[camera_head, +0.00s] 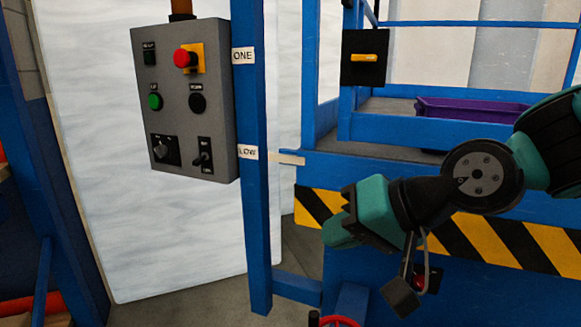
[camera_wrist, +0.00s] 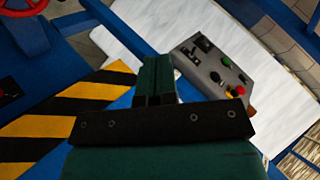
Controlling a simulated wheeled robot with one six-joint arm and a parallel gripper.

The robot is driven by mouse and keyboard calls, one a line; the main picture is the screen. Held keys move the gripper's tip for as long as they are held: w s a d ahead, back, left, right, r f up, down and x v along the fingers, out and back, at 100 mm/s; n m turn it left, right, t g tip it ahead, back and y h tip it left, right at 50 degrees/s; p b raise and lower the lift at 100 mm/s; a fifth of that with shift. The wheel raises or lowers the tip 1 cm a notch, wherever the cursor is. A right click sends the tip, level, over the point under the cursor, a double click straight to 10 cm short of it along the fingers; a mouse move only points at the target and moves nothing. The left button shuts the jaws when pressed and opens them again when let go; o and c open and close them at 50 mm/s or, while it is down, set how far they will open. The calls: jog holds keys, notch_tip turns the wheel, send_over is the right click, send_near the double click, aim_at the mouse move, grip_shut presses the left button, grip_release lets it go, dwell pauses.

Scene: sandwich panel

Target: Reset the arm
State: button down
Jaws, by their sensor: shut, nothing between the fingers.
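My gripper (camera_head: 341,232) is teal and black and hangs at the right of the head view, in front of the striped edge of the blue frame. It is shut and empty, with its fingers aimed toward the lower left. In the wrist view my gripper (camera_wrist: 156,80) shows with its two teal fingers together. The grey control panel (camera_head: 187,100) is left of my gripper in the head view, well apart from it. The panel (camera_wrist: 215,75) also shows tilted in the wrist view, beyond the fingers and to their right.
The panel has a red emergency button (camera_head: 184,58), a green button (camera_head: 155,101), a black button and switches. A blue post (camera_head: 254,200) stands between panel and gripper. A yellow handle (camera_head: 370,58) and a purple bin (camera_head: 460,110) are behind. A red wheel (camera_head: 340,321) is below.

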jog(key=s+d+f+n+g+h+p, duration=0.1)
jog(key=s+d+n+g+h, duration=0.2)
jog(key=s, duration=0.4)
jog(key=s+d+f+n+g+h+p, duration=0.1)
jog(key=s+d+f+n+g+h, duration=0.15)
jog(key=s+d, duration=0.4)
notch_tip(320, 180, up, 16)
jog(key=a+p, duration=0.1)
jog(key=p, duration=1.3)
jog(key=shift+s+f+y, duration=0.15)
jog(key=shift+s+y, duration=0.05)
jog(key=shift+y, duration=0.15)
jog(key=c, duration=1.8)
grip_release()
